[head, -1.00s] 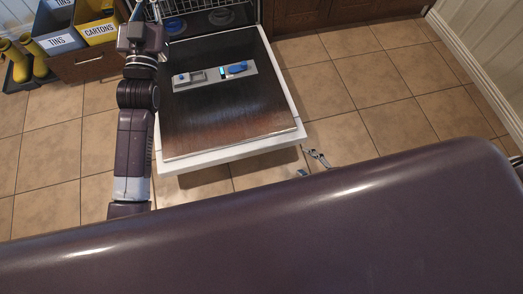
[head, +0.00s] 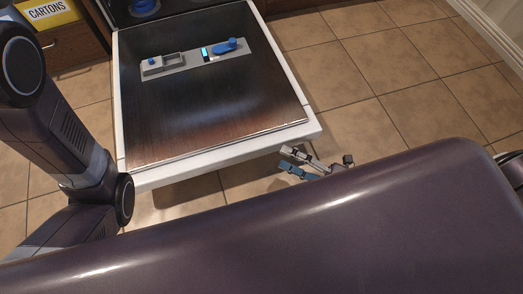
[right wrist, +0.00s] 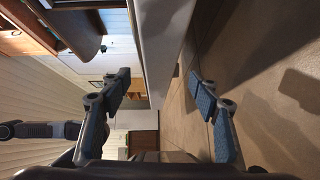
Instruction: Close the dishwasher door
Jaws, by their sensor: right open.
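The dishwasher door (head: 205,105) hangs open and lies about flat in the head view, with its dark inner panel up and a pale rim around it. Its pale edge (right wrist: 155,50) shows in the right wrist view, running between the spread fingers. My right gripper (head: 288,159) is open and empty just off the door's front right corner in the head view. Its two blue-padded fingers also show in the right wrist view (right wrist: 163,92). Whether they touch the door is not clear. My left arm crosses the left side of the head view; its gripper is out of frame.
A detergent dispenser (head: 194,60) is set in the door panel. A yellow box marked CARTONS (head: 48,14) stands at the far left by wooden drawers. The tiled floor (head: 395,75) right of the door is clear. My dark body fills the front.

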